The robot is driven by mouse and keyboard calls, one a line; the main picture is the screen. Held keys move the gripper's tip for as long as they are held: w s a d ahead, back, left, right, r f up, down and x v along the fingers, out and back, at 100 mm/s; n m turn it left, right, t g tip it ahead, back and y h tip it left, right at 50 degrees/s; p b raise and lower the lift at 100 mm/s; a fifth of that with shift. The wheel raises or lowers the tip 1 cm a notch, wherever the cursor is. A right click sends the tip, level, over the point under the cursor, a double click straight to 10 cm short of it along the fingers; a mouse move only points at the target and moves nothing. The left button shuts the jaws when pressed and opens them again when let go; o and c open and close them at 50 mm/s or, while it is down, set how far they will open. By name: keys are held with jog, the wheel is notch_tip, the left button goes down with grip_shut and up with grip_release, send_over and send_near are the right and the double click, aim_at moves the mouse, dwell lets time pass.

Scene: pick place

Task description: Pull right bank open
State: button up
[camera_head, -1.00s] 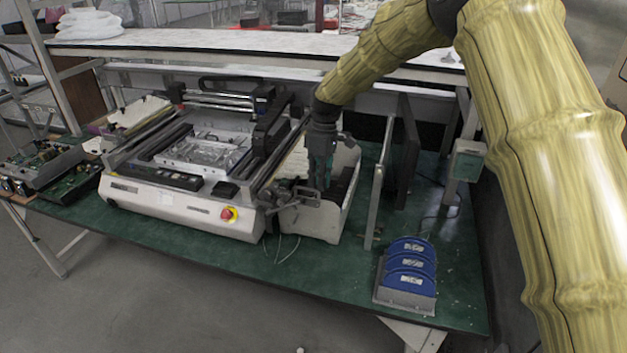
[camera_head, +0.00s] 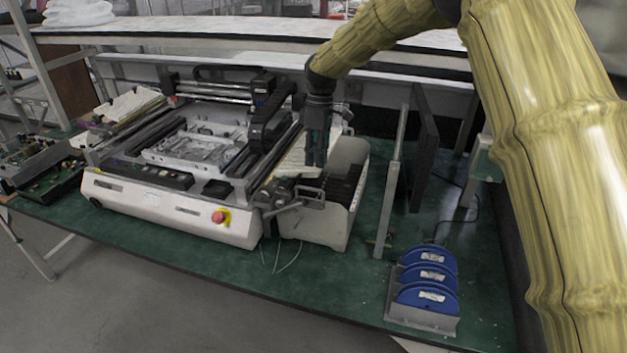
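The right bank (camera_head: 345,205) is a white-sided unit with a row of dark feeder slots, at the right side of the pick-and-place machine (camera_head: 150,200). A narrow handle-like metal bracket (camera_head: 292,197) is at its front left. My gripper (camera_head: 316,160) points down over the left edge of the bank, close to the pale sheet beside the slots. Its fingertips are small and dark. I cannot tell whether they touch the bank, and no object shows clearly between them.
A grey upright post (camera_head: 392,185) and a dark panel (camera_head: 425,150) stand right of the bank, with a strip of green table between. A holder with blue reels (camera_head: 430,280) is at front right. Circuit boards (camera_head: 40,165) lie at far left. A red stop button (camera_head: 220,216) is on the machine front.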

jog(key=f, duration=0.2)
jog(key=s+f+p, duration=0.1)
jog(key=f, duration=0.2)
jog(key=f+p, duration=0.1)
jog(key=f, duration=0.1)
jog(key=shift+s+a+f, duration=0.2)
jog(key=shift+a+f, duration=0.1)
jog(key=shift+f, duration=0.05)
grip_shut()
